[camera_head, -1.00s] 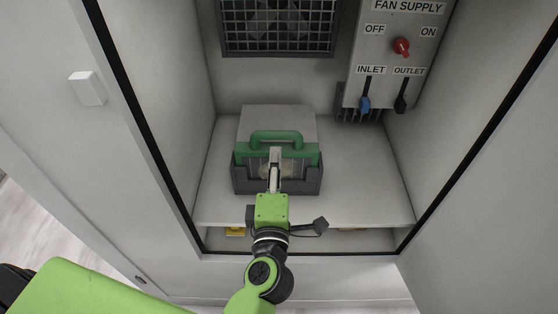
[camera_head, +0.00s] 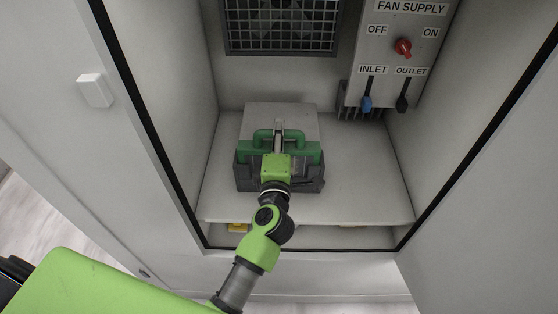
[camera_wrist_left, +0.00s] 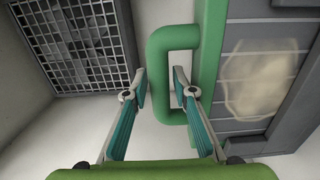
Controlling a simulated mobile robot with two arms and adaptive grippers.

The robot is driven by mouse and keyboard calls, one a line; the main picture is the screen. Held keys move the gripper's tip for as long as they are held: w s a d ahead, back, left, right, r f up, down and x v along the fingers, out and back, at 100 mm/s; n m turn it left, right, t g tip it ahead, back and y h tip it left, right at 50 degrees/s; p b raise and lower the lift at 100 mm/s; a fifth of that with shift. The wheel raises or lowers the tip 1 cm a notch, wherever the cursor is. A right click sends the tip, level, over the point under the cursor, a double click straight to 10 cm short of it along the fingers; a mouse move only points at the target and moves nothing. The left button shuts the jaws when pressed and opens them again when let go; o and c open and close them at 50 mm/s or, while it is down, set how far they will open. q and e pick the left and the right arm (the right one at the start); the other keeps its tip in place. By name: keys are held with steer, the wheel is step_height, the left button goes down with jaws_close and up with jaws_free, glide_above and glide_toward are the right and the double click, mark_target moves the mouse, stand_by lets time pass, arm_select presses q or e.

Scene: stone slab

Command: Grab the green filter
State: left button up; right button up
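The green filter (camera_head: 307,152) sits in a dark grey holder (camera_head: 248,176) on the cabinet shelf, with its green loop handle on the fan side. My left gripper (camera_head: 279,125) reaches over the filter at the middle of the handle and hides part of it. In the left wrist view, the filter's green frame (camera_wrist_left: 208,60) stands right of centre. The open fingers (camera_wrist_left: 160,80) lie on either side of the handle's outer bar, with gaps visible. Contact with the bar cannot be told. My right gripper is in neither view.
A fan grille (camera_head: 282,28) is on the back wall. A control box (camera_head: 385,50) with a red knob and two levers hangs at the back right. Cabinet walls stand on both sides. The shelf (camera_head: 365,185) is bare right of the holder.

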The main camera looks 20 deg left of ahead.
arm_select(q)
jaws_close()
steer(key=shift+r, duration=0.1)
